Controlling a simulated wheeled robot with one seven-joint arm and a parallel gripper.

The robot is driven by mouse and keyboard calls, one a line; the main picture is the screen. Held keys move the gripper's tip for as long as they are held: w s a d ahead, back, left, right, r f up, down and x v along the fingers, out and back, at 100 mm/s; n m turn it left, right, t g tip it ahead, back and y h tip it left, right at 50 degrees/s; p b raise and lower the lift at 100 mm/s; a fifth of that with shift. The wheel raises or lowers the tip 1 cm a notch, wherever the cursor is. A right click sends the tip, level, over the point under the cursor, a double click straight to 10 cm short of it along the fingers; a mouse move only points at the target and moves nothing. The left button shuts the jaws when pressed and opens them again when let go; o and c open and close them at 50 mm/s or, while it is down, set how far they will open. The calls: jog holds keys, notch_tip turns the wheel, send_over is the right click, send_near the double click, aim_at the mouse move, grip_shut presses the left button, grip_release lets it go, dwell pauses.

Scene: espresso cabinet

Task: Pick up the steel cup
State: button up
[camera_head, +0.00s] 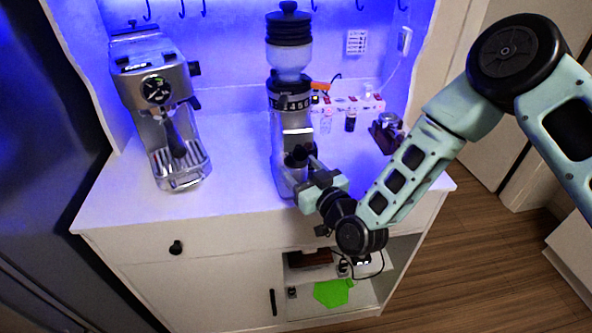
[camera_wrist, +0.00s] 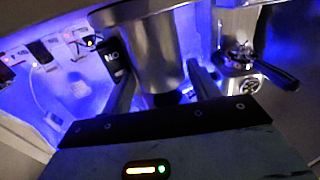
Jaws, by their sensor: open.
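A shiny steel round body with a wider rim (camera_wrist: 155,45), apparently the steel cup, fills the top middle of the wrist view. My gripper (camera_wrist: 161,75) is open, with one dark finger on each side of it. I cannot tell whether the fingers touch it. In the head view my gripper (camera_head: 303,162) is at the lower front of the tall grinder (camera_head: 278,140), just above the counter. The cup cannot be clearly told apart there, behind my gripper and against the grinder's silver body.
An espresso machine (camera_head: 160,100) stands at the left of the white counter (camera_head: 235,195). Small bottles and a power strip (camera_head: 358,105) lie behind, right of the grinder. A small metal and dark item (camera_head: 387,132) stands at the right. The counter between machine and grinder is clear.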

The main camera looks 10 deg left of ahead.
jog(key=c, duration=0.8)
jog(key=shift+r, duration=0.15)
